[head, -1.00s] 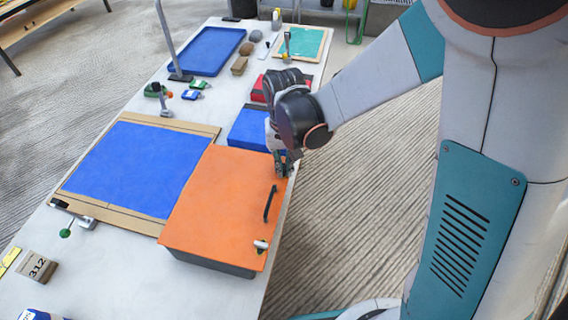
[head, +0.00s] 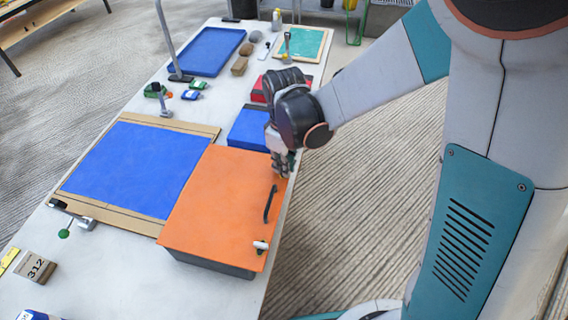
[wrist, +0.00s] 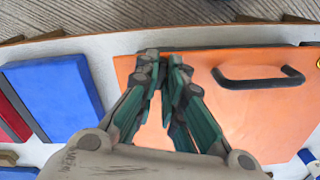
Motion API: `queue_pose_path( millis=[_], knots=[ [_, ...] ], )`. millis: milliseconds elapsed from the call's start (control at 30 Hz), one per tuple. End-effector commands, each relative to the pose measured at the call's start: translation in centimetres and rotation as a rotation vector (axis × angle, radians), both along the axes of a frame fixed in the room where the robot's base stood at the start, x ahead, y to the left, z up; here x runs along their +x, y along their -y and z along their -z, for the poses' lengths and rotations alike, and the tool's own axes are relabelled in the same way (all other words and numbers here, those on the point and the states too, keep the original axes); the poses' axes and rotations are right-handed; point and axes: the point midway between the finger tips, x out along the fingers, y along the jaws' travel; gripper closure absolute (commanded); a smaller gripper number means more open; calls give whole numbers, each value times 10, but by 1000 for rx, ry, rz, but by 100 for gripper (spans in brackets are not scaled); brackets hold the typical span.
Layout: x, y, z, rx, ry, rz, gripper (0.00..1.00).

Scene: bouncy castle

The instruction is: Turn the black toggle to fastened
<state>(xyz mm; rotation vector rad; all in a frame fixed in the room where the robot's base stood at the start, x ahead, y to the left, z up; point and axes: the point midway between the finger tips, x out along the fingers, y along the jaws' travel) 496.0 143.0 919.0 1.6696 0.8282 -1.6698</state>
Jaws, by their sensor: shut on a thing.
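An orange-lidded box (head: 205,200) stands at the near right of the table, with a black bar handle (head: 268,204) on its lid. My gripper (head: 281,170) is down at the lid's far right corner. In the wrist view my gripper (wrist: 166,62) has its fingertips close together at the lid's edge. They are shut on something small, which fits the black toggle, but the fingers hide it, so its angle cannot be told. A second small latch with a white end (head: 261,246) is at the lid's near right corner; its yellow base (wrist: 291,72) shows in the wrist view.
A blue box (head: 249,130) stands just beyond the orange lid. A wood-framed blue panel (head: 130,170) lies to its left. A lever clamp with a green knob (head: 75,218) is at the panel's near left corner. The table's right edge runs close beside my gripper, with open floor beyond.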

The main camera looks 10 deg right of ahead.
Motion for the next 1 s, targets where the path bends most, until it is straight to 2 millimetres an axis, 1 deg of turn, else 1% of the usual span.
queue_pose_path(
  millis=[200, 433, 633, 1000],
  knots=[
    [0, 0, 0, 0, 0, -157, 100],
    [0, 0, 0, 0, 0, -264, 100],
    [0, 0, 0, 0, 0, -307, 100],
    [0, 0, 0, 0, 0, -318, 100]
  ],
)
